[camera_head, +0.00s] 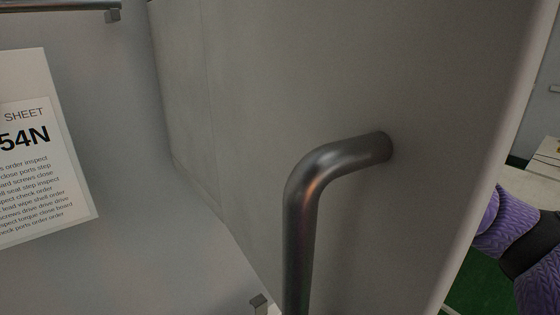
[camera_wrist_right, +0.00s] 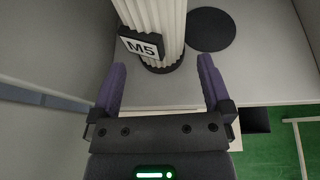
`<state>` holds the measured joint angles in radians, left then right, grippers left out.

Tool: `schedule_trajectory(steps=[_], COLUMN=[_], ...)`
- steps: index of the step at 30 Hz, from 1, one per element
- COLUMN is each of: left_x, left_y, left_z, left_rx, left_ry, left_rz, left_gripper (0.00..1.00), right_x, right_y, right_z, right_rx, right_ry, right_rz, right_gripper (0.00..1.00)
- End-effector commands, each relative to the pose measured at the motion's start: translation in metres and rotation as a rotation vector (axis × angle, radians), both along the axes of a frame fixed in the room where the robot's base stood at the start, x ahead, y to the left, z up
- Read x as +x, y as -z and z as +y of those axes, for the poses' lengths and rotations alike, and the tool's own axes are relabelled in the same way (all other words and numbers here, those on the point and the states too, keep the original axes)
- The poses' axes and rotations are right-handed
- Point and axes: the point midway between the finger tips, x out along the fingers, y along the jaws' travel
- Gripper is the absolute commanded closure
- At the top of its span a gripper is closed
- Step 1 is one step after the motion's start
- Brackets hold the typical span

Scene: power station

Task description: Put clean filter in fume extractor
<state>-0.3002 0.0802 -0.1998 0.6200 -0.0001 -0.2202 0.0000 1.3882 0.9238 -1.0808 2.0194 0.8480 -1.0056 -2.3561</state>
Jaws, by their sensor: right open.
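A white pleated cylinder (camera_wrist_right: 160,18), which looks like a filter, stands upright on a light grey surface (camera_wrist_right: 225,80) in the right wrist view. It has a dark band at its base and a black-framed tag reading "M5" (camera_wrist_right: 141,46) on its side; its top is out of frame. My right gripper (camera_wrist_right: 161,72) is open, its purple fingers apart and pointing at the lower part of the cylinder; I cannot tell whether they touch it. In the head view neither gripper shows. I cannot make out the fume extractor for certain.
A large grey panel (camera_head: 235,110) with a bent metal handle (camera_head: 302,215) fills most of the head view, very close. A printed sheet (camera_head: 40,150) is at the left. A flat black disc (camera_wrist_right: 210,29) lies beside the cylinder. Green floor (camera_wrist_right: 285,150) shows at the lower right.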

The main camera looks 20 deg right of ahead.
Motion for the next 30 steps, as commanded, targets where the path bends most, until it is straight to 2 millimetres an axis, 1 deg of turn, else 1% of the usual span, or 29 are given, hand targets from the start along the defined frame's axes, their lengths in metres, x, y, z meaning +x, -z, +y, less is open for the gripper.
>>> schedule_trajectory(steps=[1,3,6,9,11,15,30], left_x=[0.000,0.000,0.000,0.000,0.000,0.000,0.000], left_y=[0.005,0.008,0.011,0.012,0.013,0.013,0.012], left_z=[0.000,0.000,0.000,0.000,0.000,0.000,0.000], left_rx=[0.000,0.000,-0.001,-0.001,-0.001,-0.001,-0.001], left_ry=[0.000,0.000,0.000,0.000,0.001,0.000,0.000], left_rz=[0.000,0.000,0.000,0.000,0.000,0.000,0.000], left_gripper=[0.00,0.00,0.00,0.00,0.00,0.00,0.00], right_x=[-0.011,-0.029,-0.051,-0.067,-0.073,-0.078,-0.077], right_y=[-0.004,-0.011,-0.021,-0.029,-0.032,-0.034,-0.034], right_z=[-0.006,-0.013,-0.022,-0.028,-0.030,-0.032,-0.031], right_rx=[0.000,-0.003,-0.002,0.000,0.000,-0.001,0.000], right_ry=[0.002,0.002,0.002,0.003,0.002,0.000,0.000], right_rz=[-0.004,-0.007,-0.004,-0.003,-0.001,0.000,0.000], right_gripper=[0.00,0.00,0.00,0.00,0.00,0.00,0.00])
